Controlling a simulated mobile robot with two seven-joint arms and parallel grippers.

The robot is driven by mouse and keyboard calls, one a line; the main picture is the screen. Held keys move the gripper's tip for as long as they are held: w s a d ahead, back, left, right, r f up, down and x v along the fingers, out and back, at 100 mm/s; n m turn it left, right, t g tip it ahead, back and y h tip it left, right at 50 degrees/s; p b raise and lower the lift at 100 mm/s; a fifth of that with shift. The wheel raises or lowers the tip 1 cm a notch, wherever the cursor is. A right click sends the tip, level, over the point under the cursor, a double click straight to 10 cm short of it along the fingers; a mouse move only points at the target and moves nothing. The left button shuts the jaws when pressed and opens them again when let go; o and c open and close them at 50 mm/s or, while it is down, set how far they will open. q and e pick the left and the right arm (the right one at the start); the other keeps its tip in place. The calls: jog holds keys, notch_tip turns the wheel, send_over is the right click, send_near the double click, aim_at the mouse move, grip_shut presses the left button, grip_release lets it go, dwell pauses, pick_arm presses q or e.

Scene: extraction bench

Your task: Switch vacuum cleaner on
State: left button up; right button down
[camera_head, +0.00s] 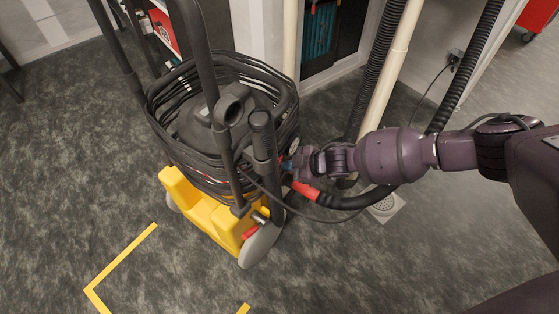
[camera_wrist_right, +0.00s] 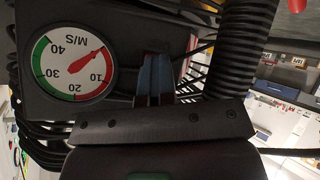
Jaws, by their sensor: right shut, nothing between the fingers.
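The vacuum cleaner (camera_head: 208,213) stands upright on the floor left of centre in the head view, with a yellow base and a dark top wrapped in coiled black cable. My right gripper (camera_head: 287,164) is at its right side, close to the upper body. In the right wrist view my right gripper's fingers (camera_wrist_right: 155,80) are together and empty, in front of the dark panel (camera_wrist_right: 125,20). A round M/S gauge (camera_wrist_right: 72,62) with a red needle is left of the fingers. I cannot make out a switch; whether the fingertips touch the panel is unclear. My left gripper is not in view.
A black ribbed hose (camera_wrist_right: 243,50) runs just right of the fingers in the wrist view. A red-ended hose (camera_head: 320,196) hangs below my right gripper. Pale pipes (camera_head: 392,75) stand behind my arm. Yellow tape (camera_head: 120,258) marks open floor in front.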

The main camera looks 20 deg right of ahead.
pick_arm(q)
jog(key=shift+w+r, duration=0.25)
pick_arm(e)
jog(key=shift+w+a+r, duration=0.2)
jog(key=shift+a+r, duration=0.25)
jog(key=shift+s, duration=0.1)
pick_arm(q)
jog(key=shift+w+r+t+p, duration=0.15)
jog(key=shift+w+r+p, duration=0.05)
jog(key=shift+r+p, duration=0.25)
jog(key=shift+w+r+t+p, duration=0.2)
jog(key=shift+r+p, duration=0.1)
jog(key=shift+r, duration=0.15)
pick_arm(e)
jog(key=s+d, duration=0.1)
jog(key=s+d+f, duration=0.1)
jog(key=s, duration=0.1)
jog(key=s+d, duration=0.1)
jog(key=shift+s+d+f, duration=0.15)
jog(key=shift+d+f, duration=0.1)
jog(key=shift+d, duration=0.05)
